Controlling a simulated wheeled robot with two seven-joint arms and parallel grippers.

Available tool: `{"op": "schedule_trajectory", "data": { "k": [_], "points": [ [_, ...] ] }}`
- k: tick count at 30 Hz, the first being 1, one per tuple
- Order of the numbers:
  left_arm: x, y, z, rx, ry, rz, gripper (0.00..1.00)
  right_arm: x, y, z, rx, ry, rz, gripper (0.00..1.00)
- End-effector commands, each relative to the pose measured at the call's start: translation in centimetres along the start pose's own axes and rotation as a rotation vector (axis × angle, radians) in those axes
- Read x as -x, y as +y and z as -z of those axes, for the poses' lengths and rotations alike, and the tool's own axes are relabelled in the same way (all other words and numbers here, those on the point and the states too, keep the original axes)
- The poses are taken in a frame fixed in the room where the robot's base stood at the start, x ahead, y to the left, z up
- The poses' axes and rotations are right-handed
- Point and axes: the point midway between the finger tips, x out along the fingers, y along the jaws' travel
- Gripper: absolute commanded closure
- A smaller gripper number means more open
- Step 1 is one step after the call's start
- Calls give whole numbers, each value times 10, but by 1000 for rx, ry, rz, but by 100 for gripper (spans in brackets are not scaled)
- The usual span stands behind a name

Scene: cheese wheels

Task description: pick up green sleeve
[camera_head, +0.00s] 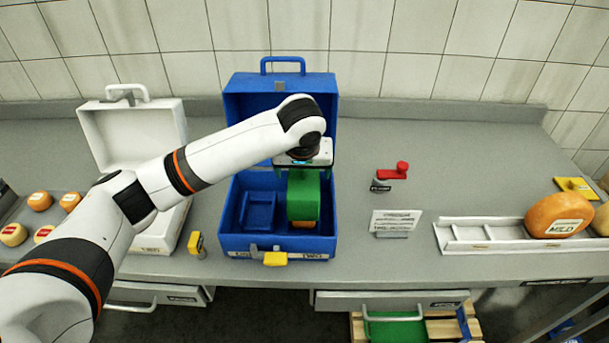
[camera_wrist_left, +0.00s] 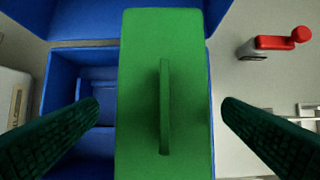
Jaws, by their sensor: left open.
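The green sleeve (camera_head: 303,197) stands in the right part of the open blue case (camera_head: 232,215). A bit of orange shows at its lower front edge. In the left wrist view the sleeve (camera_wrist_left: 138,90) fills the middle, with a thin upright green fin (camera_wrist_left: 164,105) on top. My left gripper (camera_head: 303,168) is right above the sleeve, pointing down. Its jaws are open and empty, and in the left wrist view the two dark fingers (camera_wrist_left: 160,108) lie on either side of the fin. My right gripper is not in view.
The case's raised blue lid (camera_head: 240,105) stands behind my arm. A white case (camera_head: 110,135) is open to the left. A red-handled lever (camera_head: 393,173), a small sign (camera_head: 395,221) and a white rail (camera_head: 490,233) with an orange cheese (camera_head: 558,213) are to the right.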

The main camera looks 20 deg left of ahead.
Motion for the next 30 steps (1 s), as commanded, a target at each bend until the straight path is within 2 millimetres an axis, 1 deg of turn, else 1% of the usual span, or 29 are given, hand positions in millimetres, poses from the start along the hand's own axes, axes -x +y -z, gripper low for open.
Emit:
{"op": "schedule_trajectory", "data": {
  "k": [1,2,3,6,9,15,24,30],
  "points": [
    [-5,-1,-2,0,3,-3,11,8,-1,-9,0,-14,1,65],
    [-10,-2,-2,0,3,-3,11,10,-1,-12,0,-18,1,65],
    [-17,-3,-2,0,4,-2,11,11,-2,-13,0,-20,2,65],
    [-29,-3,-2,-1,2,-1,11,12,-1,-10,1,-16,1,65],
    [-34,-3,-2,-1,0,0,11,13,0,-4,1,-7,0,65],
    [-35,-3,-2,-1,0,1,11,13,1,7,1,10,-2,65],
    [-34,-3,-2,-1,0,1,59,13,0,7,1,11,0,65],
    [-34,-3,-2,-1,0,1,59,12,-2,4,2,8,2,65]
  ]
}}
